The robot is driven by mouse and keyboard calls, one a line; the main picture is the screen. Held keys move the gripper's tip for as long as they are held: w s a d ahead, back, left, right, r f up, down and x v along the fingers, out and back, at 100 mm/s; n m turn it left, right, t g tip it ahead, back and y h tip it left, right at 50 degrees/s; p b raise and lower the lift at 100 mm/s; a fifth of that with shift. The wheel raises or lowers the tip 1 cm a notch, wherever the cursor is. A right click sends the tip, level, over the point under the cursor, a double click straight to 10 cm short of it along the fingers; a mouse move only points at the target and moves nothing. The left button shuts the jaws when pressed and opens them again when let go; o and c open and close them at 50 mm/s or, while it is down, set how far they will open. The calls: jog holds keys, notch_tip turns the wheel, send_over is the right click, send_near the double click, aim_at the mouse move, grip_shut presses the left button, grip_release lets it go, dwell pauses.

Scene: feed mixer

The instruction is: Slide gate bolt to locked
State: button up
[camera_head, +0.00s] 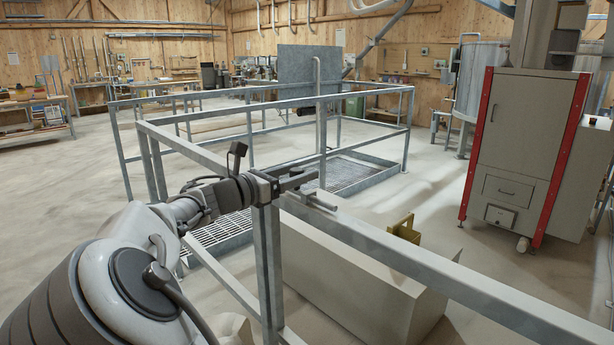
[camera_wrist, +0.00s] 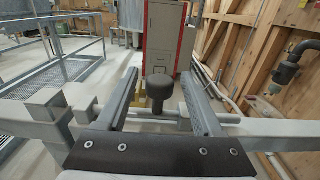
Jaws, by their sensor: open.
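The gate bolt is a thin grey rod (camera_wrist: 145,115) lying level along the rail in the wrist view. It carries an upright black knob (camera_wrist: 160,88) with a rounded top. My gripper (camera_wrist: 160,75) is open, with one finger on each side of the knob and a gap on both sides. In the head view my gripper (camera_head: 298,180) is over the gate post (camera_head: 268,255), and the end of the bolt rod (camera_head: 318,201) shows just right of it. The knob is hidden there. Whether the rod enters a socket is unclear.
Grey gate rails (camera_head: 400,262) run right from the post, and a railed pen with a floor grate (camera_head: 350,173) lies behind. A pale trough (camera_head: 345,285) stands beneath the rail. A red-edged cabinet (camera_head: 520,150) stands at right. Open floor lies at left.

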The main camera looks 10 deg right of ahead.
jog(key=shift+x, duration=1.55)
grip_shut()
